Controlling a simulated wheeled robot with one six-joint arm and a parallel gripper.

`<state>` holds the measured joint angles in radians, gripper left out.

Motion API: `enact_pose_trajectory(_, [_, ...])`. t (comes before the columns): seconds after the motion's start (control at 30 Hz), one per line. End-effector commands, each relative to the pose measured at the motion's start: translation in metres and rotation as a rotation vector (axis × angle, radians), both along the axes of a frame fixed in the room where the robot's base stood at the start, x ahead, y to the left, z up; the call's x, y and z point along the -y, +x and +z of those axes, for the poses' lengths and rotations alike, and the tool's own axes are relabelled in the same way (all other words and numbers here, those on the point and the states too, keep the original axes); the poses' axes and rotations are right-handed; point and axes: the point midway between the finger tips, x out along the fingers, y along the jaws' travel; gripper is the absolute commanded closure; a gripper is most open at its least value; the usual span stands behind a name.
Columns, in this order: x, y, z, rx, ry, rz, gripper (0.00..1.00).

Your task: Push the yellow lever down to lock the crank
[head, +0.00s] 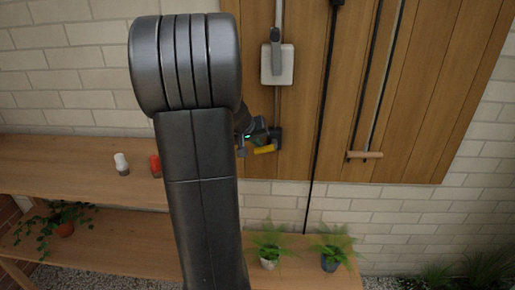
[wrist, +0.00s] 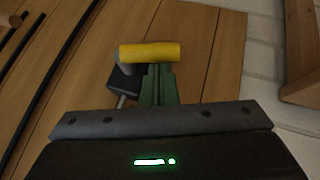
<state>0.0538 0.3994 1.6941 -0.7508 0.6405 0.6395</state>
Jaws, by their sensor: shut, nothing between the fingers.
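The yellow lever (head: 265,149) is on a small dark block (head: 277,137) low on the wooden wall panel. In the wrist view the yellow lever (wrist: 150,52) lies across the picture just beyond my fingertips, with the dark block (wrist: 124,78) beside them. My gripper (wrist: 160,70) is shut and empty, its green fingers together. The tips overlap the lever's near edge in the picture; I cannot tell whether they touch it. In the head view my arm hides part of the gripper. A wooden bar handle (head: 365,155), perhaps the crank's, hangs on a thin rod to the right.
A grey switch on a white plate (head: 277,64) is above the lever. A wooden shelf (head: 85,165) with a white and a red-topped container is at left. Potted plants (head: 268,250) stand on a lower shelf beneath the panel.

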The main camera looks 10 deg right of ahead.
Motion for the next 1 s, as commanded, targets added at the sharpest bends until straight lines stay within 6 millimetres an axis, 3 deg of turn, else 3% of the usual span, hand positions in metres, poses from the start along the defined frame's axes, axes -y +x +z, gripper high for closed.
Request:
enact_pose_trajectory(0.03, [-0.002, 0.001, -0.011, -0.005, -0.024, 0.003, 1.00])
enact_pose_trajectory(0.9, [-0.005, 0.001, -0.046, -0.169, -0.593, -0.001, 1.00])
enact_pose_trajectory(1.0, [-0.003, 0.001, -0.050, -0.167, -0.586, -0.002, 1.00])
